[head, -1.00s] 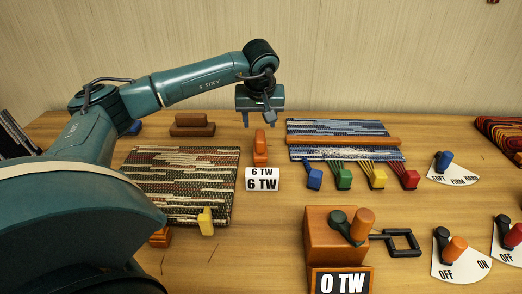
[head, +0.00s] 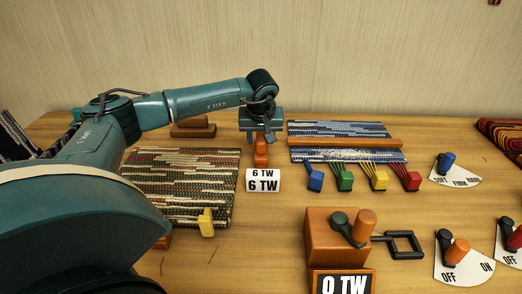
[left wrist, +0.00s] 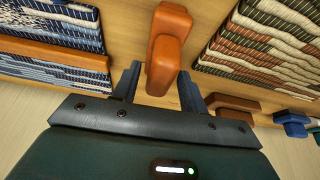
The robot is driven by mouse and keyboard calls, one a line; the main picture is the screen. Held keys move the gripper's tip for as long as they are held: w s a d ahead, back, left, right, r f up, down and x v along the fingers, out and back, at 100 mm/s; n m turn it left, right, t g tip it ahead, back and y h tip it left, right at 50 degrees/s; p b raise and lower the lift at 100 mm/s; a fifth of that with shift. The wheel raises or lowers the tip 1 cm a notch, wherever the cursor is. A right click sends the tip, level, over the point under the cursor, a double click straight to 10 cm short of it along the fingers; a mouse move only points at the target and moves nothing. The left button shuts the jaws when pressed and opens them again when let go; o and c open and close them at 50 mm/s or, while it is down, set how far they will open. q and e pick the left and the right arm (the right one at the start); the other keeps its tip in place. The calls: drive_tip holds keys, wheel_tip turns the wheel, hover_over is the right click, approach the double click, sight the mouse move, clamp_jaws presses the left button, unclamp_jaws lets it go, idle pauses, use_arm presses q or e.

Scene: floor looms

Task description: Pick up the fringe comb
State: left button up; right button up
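An orange upright piece on a base (head: 261,152) stands between the two woven mats, behind the white "6 TW" card; I take it for the fringe comb, though no teeth show. My left gripper (head: 261,135) is over its top, pointing down. In the left wrist view, the orange piece (left wrist: 164,60) lies between the two fingers of the left gripper (left wrist: 160,83). The fingers are apart, and I cannot see either one pressing on it. My right gripper is in neither view.
A brown-patterned mat (head: 180,175) lies left, a blue-white mat (head: 345,130) right. The "6 TW" card (head: 263,180) stands in front. Blue, green, yellow and red tassel blocks (head: 378,179) stand right. An orange crank box (head: 327,239) is nearer.

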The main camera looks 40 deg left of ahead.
use_arm(q)
clamp_jaws()
idle(0.3)
wheel_tip(320, 180, up, 10)
drive_tip(key=shift+r+p, duration=0.1)
drive_tip(key=shift+p, duration=0.4)
drive_tip(key=shift+c, duration=2.1)
unclamp_jaws()
drive_tip(key=c, duration=0.3)
